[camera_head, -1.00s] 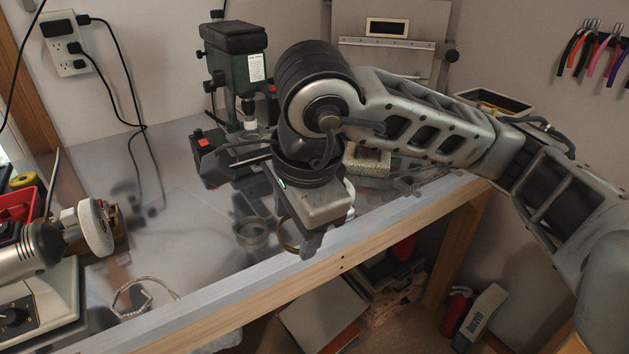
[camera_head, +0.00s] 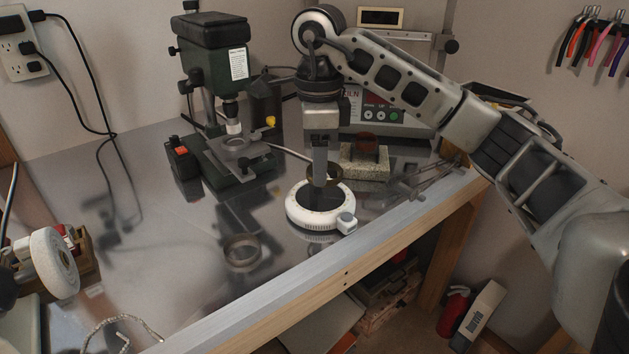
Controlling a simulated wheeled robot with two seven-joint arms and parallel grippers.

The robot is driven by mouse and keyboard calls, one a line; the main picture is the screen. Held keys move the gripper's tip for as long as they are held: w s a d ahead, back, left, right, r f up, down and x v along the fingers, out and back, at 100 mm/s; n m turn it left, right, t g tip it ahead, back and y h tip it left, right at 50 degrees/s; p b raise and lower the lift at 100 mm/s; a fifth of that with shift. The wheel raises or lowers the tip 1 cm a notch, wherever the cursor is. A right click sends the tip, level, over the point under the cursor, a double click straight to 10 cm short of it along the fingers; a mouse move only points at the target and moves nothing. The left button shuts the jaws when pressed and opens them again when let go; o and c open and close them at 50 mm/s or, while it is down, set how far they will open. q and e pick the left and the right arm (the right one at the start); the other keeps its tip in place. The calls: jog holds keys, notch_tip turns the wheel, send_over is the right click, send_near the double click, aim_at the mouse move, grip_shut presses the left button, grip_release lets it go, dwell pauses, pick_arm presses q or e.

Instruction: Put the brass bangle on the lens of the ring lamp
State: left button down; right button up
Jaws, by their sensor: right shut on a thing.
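The brass bangle (camera_head: 337,179) is held in my right gripper (camera_head: 320,178), whose fingers point down and are shut on it. The ring lamp (camera_head: 299,216) is a white ring with a dark lens (camera_head: 321,204) and a small knob, lying flat on the bench. The bangle and fingertips overlap the far part of the lens in the picture. The bangle looks about level, seemingly just above the lamp; I cannot tell whether it touches. The fingers hide part of the bangle and the lens. My left gripper is out of view.
A greyish ring (camera_head: 242,250) lies on the bench (camera_head: 150,215) left of the lamp. A green drill press (camera_head: 215,75) stands behind, left. A stone block (camera_head: 363,165) and thin tools (camera_head: 425,185) are right of the lamp. The bench's front edge (camera_head: 350,262) is close.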

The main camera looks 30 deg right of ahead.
jog(key=shift+w+d+f, duration=0.2)
jog(key=shift+w+f, duration=0.8)
jog(key=shift+f, duration=0.2)
notch_tip(320, 180, down, 3)
jog(key=shift+r+p, duration=0.2)
jog(key=shift+p, duration=0.3)
jog(key=shift+d+f, duration=0.1)
jog(key=shift+f, duration=0.25)
jog(key=o, duration=1.2)
jog(key=shift+o, duration=0.2)
